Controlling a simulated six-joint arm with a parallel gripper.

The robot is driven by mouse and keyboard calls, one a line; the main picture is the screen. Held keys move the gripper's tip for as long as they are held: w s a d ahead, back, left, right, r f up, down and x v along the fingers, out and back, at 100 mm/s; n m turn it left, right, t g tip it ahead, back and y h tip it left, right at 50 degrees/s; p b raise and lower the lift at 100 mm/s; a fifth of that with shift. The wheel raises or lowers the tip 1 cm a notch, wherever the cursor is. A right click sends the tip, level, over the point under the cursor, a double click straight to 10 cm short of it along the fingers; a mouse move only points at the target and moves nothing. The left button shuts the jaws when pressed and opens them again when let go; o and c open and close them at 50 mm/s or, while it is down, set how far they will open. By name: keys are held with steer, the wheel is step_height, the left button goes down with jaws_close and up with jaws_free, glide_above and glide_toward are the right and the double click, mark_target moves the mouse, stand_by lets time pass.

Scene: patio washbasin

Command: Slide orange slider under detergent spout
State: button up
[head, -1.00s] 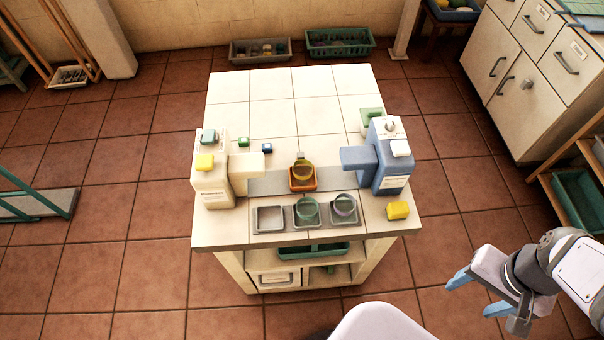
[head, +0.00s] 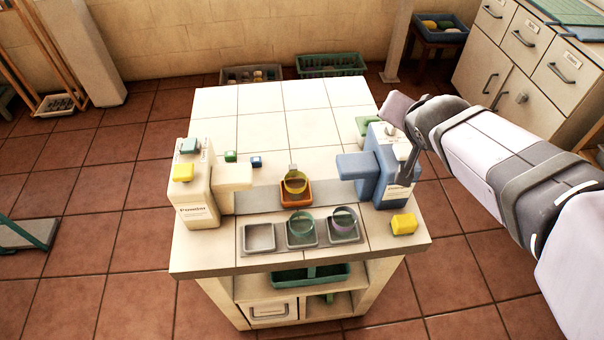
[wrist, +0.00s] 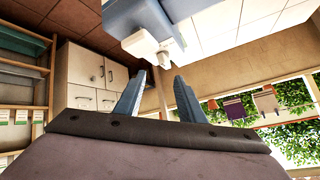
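The orange slider (head: 296,199) sits mid-way along a grey track (head: 255,202) on the tiled counter, with a yellow-rimmed round cup (head: 296,182) on it. A cream dispenser (head: 199,194) stands at the track's left end, its spout (head: 232,176) pointing right. A blue dispenser (head: 383,178) stands at the right end, its spout (head: 354,166) pointing left. The labels are too small to read surely. My gripper is beside the blue dispenser's right side, apart from the slider; its fingertips are mostly hidden in the head view. In the wrist view my gripper (wrist: 157,82) is open and empty.
A yellow block (head: 404,224) lies front right. The rear counter is clear.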

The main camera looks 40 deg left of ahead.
steer(key=s+a+n, duration=0.1)
steer(key=a, duration=0.4)
steer(key=n+g+h+p, duration=0.1)
steer(key=n+g+p, duration=0.1)
steer(key=n+g, duration=0.4)
glide_toward(294, 167)
steer(key=n, duration=0.1)
steer(key=shift+t, duration=0.3)
steer(key=shift+s+p+x, duration=0.15)
steer(key=shift+p+x, duration=0.1)
steer(key=shift+x, duration=1.75)
steer(key=shift+s+p+x, duration=0.15)
steer(key=shift+p+x, duration=0.1)
steer(key=shift+x, duration=1.7)
steer(key=shift+a, duration=0.15)
jaws_close()
